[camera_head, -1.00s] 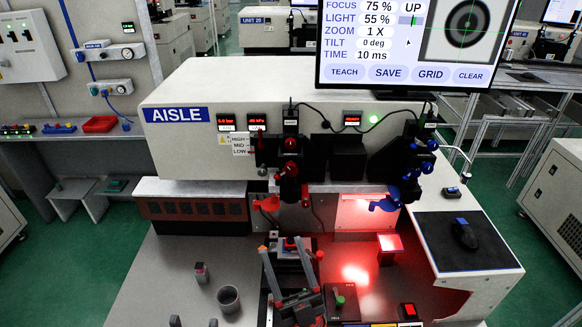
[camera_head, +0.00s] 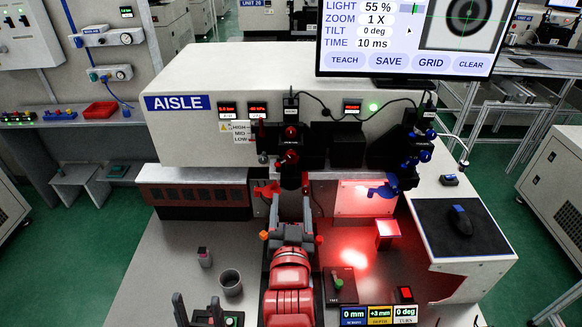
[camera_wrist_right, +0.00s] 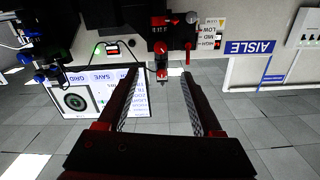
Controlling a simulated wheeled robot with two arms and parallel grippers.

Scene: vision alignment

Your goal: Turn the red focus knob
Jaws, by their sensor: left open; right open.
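Red knobs sit on a dark vertical column at the front of the machine: an upper red knob (camera_head: 291,132) and a lower red knob (camera_head: 289,157). I cannot tell for sure which is the focus knob. My right gripper (camera_head: 290,192) reaches up from the front, just below the lower knob, with its fingers apart. In the right wrist view, upside down, the open right gripper (camera_wrist_right: 158,76) has a red knob (camera_wrist_right: 162,48) beyond and between its fingertips, apart from them. My left gripper (camera_head: 196,303) is open and empty at the bottom left, partly cut off.
A monitor (camera_head: 408,62) stands above the machine. A red lever (camera_head: 267,190) and a blue lever (camera_head: 383,190) flank the column. Blue knobs (camera_head: 424,156) are at the right. A grey cup (camera_head: 230,282), a green button box (camera_head: 340,284) and small displays (camera_head: 379,315) are on the bench.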

